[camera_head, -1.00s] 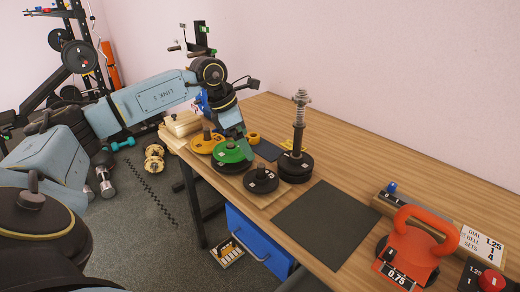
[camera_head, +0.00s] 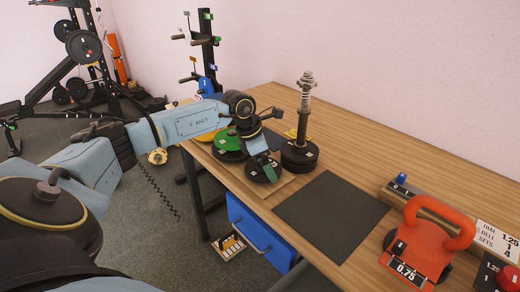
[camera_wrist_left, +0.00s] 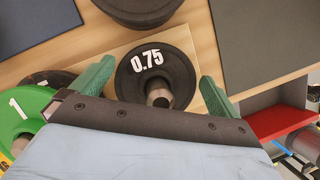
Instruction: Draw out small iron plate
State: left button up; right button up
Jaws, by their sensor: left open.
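A small black iron plate marked 0.75 (camera_wrist_left: 174,66) lies on a wooden board with a metal peg at its middle. In the head view this plate (camera_head: 267,176) is partly covered by my left gripper (camera_head: 264,164). In the wrist view my left gripper (camera_wrist_left: 155,88) is open, with one green finger on each side of the plate and no visible grip on it. How far the fingertips are above the board is hard to tell. My right gripper is not in view.
A green plate marked 1 (camera_wrist_left: 22,117) lies close by, with a yellow plate (camera_head: 205,135) behind it. A stack of black plates on a tall post (camera_head: 300,153) stands just right. A dark mat (camera_head: 330,215) and an orange kettlebell-shaped item (camera_head: 420,245) lie nearer.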

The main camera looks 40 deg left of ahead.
pick_arm(q)
jog(key=shift+x, duration=0.8)
jog(key=shift+f, duration=0.1)
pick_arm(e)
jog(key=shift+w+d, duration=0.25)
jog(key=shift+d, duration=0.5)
